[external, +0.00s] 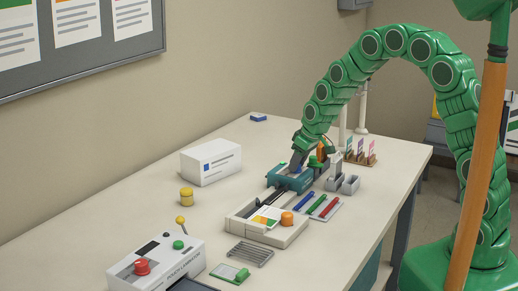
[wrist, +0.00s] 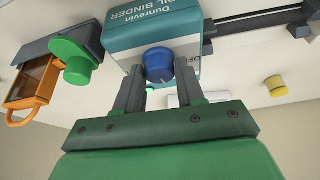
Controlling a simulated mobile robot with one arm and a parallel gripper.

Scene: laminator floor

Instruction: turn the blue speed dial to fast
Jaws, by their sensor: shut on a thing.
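The blue speed dial (wrist: 159,66) sits on the face of a teal coil binder (wrist: 135,30). My gripper (wrist: 160,78) has its two dark fingers on either side of the dial and is shut on it. A small pale mark shows at the dial's near edge; I cannot make out a fast marking. Part of an "OFF" label shows right of the dial. In the external view, the binder (external: 283,182) stands mid-table and my gripper (external: 298,163) reaches down to it, with only a bit of blue showing.
A green knob (wrist: 75,60) and an orange-framed part (wrist: 32,88) are left of the binder in the wrist view. In the external view, a trimmer with an orange knob (external: 287,218), a pen tray (external: 334,210), a pouch laminator (external: 150,262) and a white box (external: 205,165) surround it.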

